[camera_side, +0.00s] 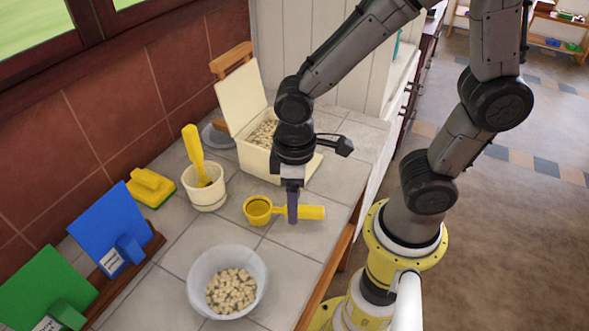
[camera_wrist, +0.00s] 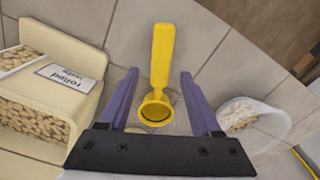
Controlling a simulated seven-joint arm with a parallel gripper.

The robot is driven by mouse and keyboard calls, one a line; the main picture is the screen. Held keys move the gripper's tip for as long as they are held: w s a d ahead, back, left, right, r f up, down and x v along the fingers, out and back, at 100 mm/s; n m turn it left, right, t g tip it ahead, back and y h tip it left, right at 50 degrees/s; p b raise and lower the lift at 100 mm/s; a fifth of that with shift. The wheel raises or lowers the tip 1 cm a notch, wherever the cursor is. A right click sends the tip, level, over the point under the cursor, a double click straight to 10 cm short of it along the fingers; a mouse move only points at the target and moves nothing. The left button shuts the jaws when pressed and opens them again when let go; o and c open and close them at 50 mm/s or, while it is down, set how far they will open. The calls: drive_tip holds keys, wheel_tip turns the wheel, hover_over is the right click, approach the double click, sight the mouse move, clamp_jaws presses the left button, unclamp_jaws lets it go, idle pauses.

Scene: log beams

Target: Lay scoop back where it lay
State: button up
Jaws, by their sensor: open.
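The yellow scoop (camera_side: 259,211) lies on the grey tiled counter, its handle (camera_side: 310,212) pointing right in the side view. In the wrist view the scoop (camera_wrist: 157,110) sits between the two purple fingers, bowl nearest the palm and handle pointing away. My gripper (camera_side: 292,215) is directly over the scoop with its fingers low around it. In the wrist view my gripper (camera_wrist: 160,85) is open, with gaps between the scoop and both fingers.
A cream bin of oats (camera_side: 262,140) stands behind, with its lid up. A bowl of oats (camera_side: 228,282) stands in front. A cream crock with a yellow utensil (camera_side: 204,186), a yellow brush-like item (camera_side: 150,187), and blue (camera_side: 112,226) and green (camera_side: 45,288) panels stand to the left.

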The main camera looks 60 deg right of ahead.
wheel_tip(320, 180, up, 11)
drive_tip(key=s+d+r+m+t, duration=0.3)
drive_tip(key=s+d+m+t, duration=0.1)
drive_tip(key=d, duration=0.4)
drive_tip(key=shift+s+d+r+m+t, duration=0.2)
drive_tip(key=shift+s+d+m+t, duration=0.15)
drive_tip(key=shift+s+t, duration=0.35)
